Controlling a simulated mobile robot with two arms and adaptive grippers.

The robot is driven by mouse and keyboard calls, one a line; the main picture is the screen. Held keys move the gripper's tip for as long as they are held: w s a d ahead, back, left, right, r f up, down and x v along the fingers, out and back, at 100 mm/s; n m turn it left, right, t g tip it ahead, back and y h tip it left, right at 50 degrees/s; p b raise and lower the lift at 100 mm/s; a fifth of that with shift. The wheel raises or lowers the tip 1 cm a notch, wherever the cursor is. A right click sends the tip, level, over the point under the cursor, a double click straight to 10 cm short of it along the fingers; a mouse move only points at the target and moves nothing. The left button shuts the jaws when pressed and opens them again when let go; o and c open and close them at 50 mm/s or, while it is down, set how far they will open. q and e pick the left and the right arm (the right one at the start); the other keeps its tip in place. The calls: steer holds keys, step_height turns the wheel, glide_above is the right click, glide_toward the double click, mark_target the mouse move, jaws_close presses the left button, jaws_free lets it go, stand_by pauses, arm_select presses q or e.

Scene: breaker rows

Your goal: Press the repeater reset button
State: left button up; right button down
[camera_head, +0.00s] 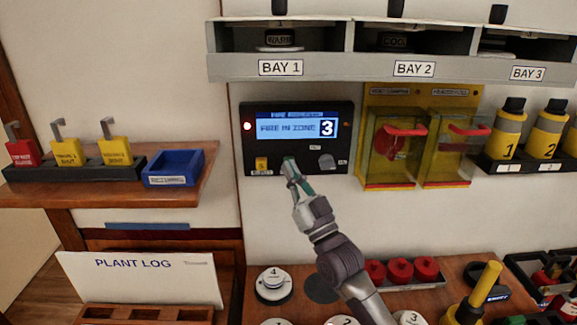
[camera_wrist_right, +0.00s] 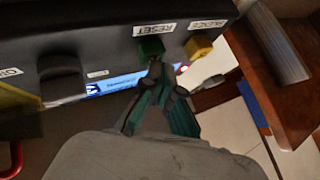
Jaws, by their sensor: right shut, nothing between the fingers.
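The black fire repeater panel (camera_head: 248,108) hangs on the wall; its lit screen (camera_head: 290,127) reads "FIRE IN ZONE 3" and a red light glows on its left. In the right wrist view, the green button (camera_wrist_right: 151,47) is beside a label reading RESET. My right gripper (camera_head: 289,168) is shut and empty at the panel's lower edge, and hides this button in the head view. In the wrist view, its fingertips (camera_wrist_right: 156,70) are right at the green button; I cannot tell whether they touch. My left gripper is not in view.
A yellow button (camera_head: 261,163), labelled SILENCE in the wrist view (camera_wrist_right: 198,46), sits beside the green one. A dark knob (camera_head: 327,161) is on the panel's other side. Yellow call-point boxes (camera_head: 394,180) hang to the right. A grey bay shelf (camera_head: 340,69) is above.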

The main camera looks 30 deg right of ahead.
steer(key=shift+w+d, duration=0.25)
steer(key=shift+w, duration=0.1)
steer(key=shift+s+a, duration=0.1)
steer(key=shift+s, duration=0.05)
steer(key=shift+s+a, duration=0.15)
steer(key=shift+s, duration=0.1)
stand_by(0.3)
steer(key=s+a, duration=0.1)
steer(key=s+a+p, duration=0.1)
steer(key=s, duration=0.1)
steer(key=s+a+p, duration=0.1)
steer(key=s, duration=0.1)
stand_by(0.4)
stand_by(0.7)
